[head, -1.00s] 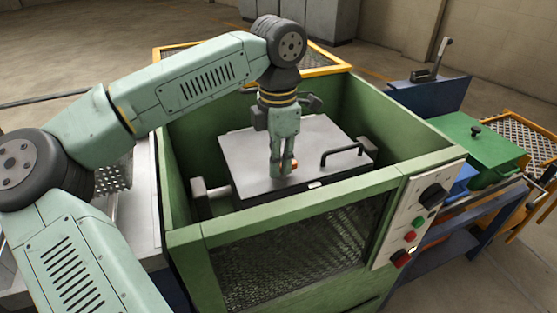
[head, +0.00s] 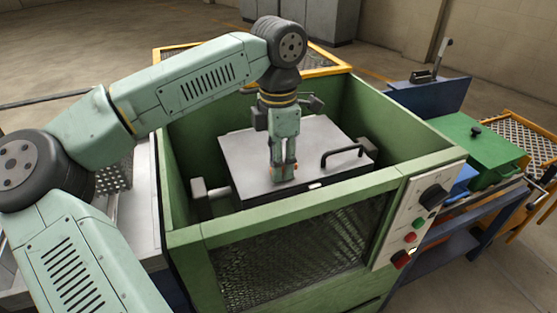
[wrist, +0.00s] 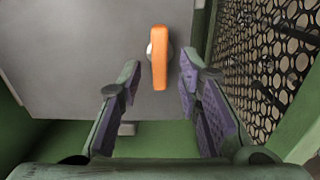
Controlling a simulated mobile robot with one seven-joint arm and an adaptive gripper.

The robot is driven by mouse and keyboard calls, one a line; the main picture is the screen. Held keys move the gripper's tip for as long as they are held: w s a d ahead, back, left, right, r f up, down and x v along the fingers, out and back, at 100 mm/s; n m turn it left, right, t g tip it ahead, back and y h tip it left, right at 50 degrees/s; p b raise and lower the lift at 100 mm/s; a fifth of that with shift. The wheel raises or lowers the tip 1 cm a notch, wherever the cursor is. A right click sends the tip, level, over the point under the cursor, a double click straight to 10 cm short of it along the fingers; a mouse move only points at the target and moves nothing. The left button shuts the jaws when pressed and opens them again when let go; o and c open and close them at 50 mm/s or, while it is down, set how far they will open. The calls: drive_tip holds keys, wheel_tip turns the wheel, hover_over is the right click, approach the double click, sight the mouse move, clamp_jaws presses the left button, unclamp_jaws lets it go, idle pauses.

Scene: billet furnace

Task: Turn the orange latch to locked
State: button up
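The orange latch (wrist: 159,58) is a short bar on a pale round pivot, on the grey lid (wrist: 90,50) close to the lid's edge. In the wrist view it points straight up and down the picture. My gripper (wrist: 160,72) is open, with one finger on each side of the latch's lower end and a gap on both sides. In the head view my gripper (head: 283,178) points down at the front part of the lid (head: 245,150) and hides most of the latch; only a little orange shows by the fingertips.
The lid lies inside a green box frame (head: 300,215) with high walls and a mesh front. A black handle (head: 342,152) stands on the lid to the right of my gripper. A control panel (head: 418,215) with a knob and buttons is at the front right corner.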

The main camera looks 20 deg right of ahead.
wheel_tip(320, 180, up, 12)
idle(0.6)
idle(0.4)
